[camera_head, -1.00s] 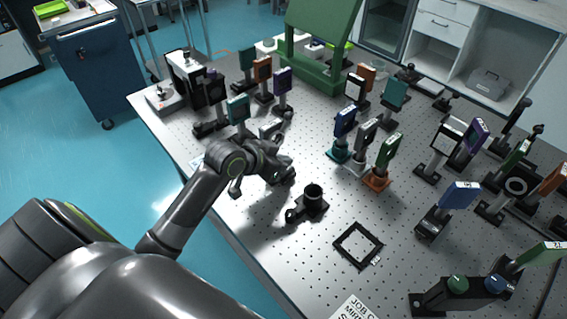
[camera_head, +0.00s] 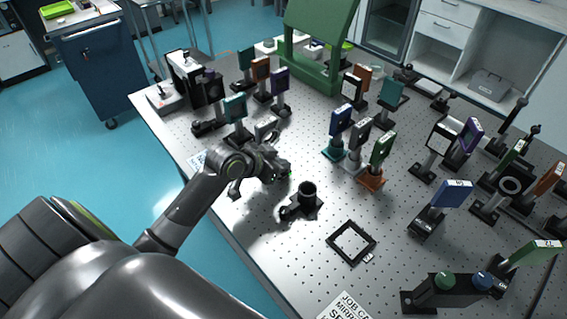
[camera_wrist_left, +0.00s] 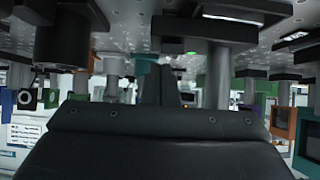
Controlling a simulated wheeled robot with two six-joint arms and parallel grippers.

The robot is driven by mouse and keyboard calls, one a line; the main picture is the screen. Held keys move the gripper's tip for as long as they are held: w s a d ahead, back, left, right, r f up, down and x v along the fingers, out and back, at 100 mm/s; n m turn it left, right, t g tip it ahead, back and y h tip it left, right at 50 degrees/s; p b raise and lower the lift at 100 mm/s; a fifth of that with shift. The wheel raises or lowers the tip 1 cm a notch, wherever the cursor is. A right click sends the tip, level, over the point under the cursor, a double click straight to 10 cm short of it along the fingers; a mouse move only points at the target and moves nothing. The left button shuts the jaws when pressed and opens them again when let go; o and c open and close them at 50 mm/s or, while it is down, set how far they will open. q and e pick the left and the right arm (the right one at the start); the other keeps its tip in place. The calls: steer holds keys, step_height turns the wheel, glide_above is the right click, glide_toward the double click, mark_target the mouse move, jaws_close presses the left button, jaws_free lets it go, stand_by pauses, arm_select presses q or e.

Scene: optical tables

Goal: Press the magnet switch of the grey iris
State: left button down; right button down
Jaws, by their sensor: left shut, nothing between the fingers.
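A grey mount (camera_head: 265,128), which looks like the grey iris, stands just behind my left gripper in the head view; its lower part is hidden by my gripper. My left gripper (camera_head: 284,172) is shut and empty, low over the table. In the left wrist view, the table appears at the top, and a dark base with a grey post (camera_wrist_left: 216,78) stands ahead. A small lit green spot (camera_wrist_left: 190,53) shows by this base; I cannot tell for certain that it is the magnet switch. Contact is hidden. My right gripper is out of view.
A black cylinder on a base (camera_head: 307,195) stands right of my left gripper. A black square frame (camera_head: 351,242) lies nearer the front. A teal mount (camera_head: 235,107) stands behind my gripper. Blue, grey and green plates on posts stand to the right. Bare tabletop (camera_head: 262,222) lies in front.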

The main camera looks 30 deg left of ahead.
arm_select(q)
steer(key=shift+a, duration=0.25)
steer(key=shift+w+a, duration=0.15)
steer(key=shift+a, duration=0.05)
steer(key=shift+w, duration=0.2)
steer(key=shift+w+d+r, duration=0.15)
steer(key=shift+w+d, duration=0.15)
steer(key=shift+d, duration=0.05)
steer(key=shift+w, duration=0.1)
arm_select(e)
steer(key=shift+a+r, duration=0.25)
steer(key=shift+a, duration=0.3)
arm_select(q)
steer(key=p+v, duration=0.1)
steer(key=v, duration=1.6)
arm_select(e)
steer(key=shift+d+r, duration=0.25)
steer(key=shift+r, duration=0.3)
